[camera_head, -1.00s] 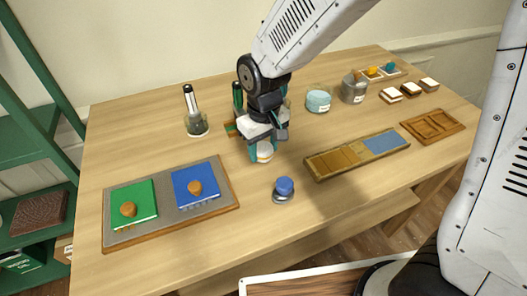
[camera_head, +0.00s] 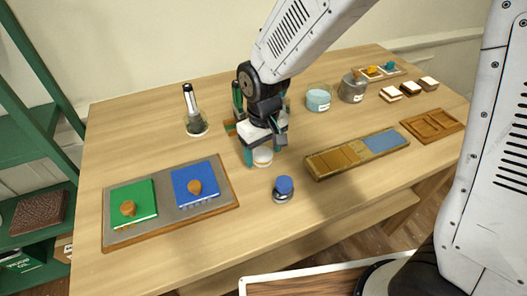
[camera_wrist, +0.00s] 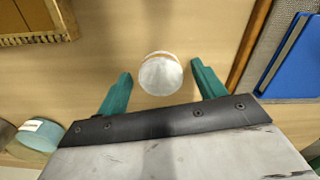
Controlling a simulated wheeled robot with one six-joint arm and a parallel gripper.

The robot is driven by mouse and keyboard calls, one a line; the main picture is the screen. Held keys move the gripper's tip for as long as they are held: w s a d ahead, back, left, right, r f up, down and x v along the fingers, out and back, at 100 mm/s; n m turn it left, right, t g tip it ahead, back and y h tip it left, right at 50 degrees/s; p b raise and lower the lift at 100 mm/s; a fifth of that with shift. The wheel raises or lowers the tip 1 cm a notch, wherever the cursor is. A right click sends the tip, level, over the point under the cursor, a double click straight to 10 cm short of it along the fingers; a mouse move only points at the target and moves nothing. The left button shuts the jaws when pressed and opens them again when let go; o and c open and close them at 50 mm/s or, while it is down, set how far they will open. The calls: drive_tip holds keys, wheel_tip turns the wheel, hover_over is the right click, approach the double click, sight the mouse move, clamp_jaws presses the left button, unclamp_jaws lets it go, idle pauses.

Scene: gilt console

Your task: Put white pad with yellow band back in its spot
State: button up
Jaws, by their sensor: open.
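The white pad with the yellow band (camera_head: 262,158) is a small round piece at the middle of the table, below my gripper (camera_head: 265,152). In the wrist view the pad (camera_wrist: 160,76) shows a round white face with a thin yellow edge along its far side. My gripper (camera_wrist: 161,72) is open, its green fingers on either side of the pad, with a visible gap at each side. The pad appears to rest on the table. Which place is its spot cannot be told from these frames.
A blue-lidded jar (camera_head: 283,189) stands in front. A grey board (camera_head: 166,218) with green and blue books lies left; a long wooden tray (camera_head: 358,154) and an empty wooden tray (camera_head: 432,124) lie right. A flask (camera_head: 196,124) and jars (camera_head: 318,98) stand behind.

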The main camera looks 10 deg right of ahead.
sight(263, 154)
wheel_tip(263, 154, up, 11)
drive_tip(key=s+d+r+m, duration=0.1)
drive_tip(key=s+d+r, duration=0.2)
drive_tip(key=d, duration=0.3)
drive_tip(key=s+d+r+m, duration=0.1)
drive_tip(key=s+d+r, duration=0.2)
drive_tip(key=d+r, duration=0.15)
drive_tip(key=s+d+m+t, duration=0.1)
drive_tip(key=s+d+m, duration=0.2)
drive_tip(key=s+d, duration=0.7)
drive_tip(key=s+r, duration=0.1)
drive_tip(key=s, duration=0.2)
drive_tip(key=shift+m, duration=0.4)
drive_tip(key=shift+s, duration=0.1)
